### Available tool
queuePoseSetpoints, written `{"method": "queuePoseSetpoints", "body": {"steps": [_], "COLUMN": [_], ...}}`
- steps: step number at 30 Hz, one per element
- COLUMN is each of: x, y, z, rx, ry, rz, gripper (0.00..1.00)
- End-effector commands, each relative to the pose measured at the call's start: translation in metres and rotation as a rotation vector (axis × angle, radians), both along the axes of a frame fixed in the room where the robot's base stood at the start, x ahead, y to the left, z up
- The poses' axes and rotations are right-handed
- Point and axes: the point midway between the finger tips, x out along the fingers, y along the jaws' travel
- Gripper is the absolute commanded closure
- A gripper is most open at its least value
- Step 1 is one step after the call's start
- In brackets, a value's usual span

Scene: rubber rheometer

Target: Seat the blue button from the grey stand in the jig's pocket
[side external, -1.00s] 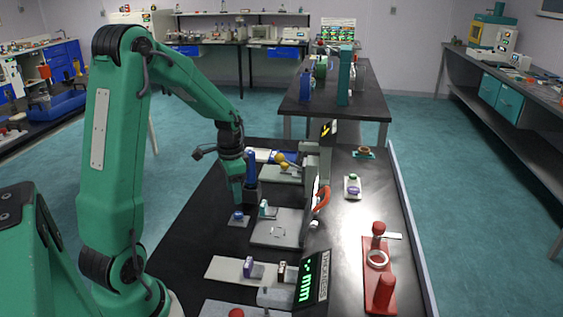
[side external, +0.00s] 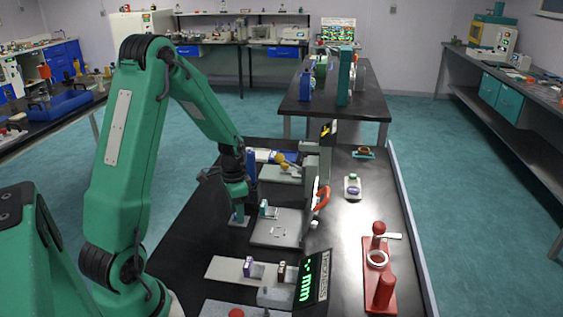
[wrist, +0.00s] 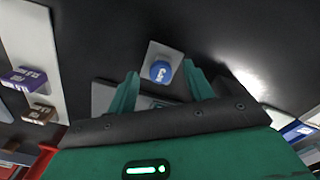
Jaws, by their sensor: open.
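The blue button (wrist: 160,71) with a white mark sits on the small grey stand (wrist: 165,50) in the wrist view. In the side view my gripper hides the button, and only part of the grey stand (side external: 238,223) shows. My gripper (wrist: 162,72) is open, its two green fingers on either side of the button in the picture, with gaps between. In the side view my gripper (side external: 239,213) points down over the stand; its exact height is unclear. The jig appears to be the light grey plate (side external: 268,237) just right of the stand, with a small square outline on it.
A small teal-and-white block (side external: 264,209) stands on the jig plate's near-stand side. A front plate holds purple (side external: 249,268) and brown (side external: 281,272) blocks beside a black display (side external: 310,281). A red fixture (side external: 377,270) stands at right. Black table is clear left of the stand.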

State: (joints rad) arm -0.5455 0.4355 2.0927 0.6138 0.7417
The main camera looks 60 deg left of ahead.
Motion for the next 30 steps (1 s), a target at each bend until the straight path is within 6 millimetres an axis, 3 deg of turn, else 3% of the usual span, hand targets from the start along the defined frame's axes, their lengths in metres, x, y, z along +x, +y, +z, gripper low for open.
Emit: {"method": "queuePoseSetpoints", "body": {"steps": [16, 17, 24, 30], "x": [0.0, 0.0, 0.0, 0.0], "y": [0.0001, 0.0001, 0.0001, 0.0001], "z": [-0.0029, -0.0028, -0.0028, -0.0028], "rx": [0.0, 0.0, 0.0, 0.0], "ry": [0.0, 0.0, 0.0, 0.0], "rz": [0.0, 0.0, 0.0, 0.0], "gripper": [0.49, 0.51, 0.96, 0.96]}}
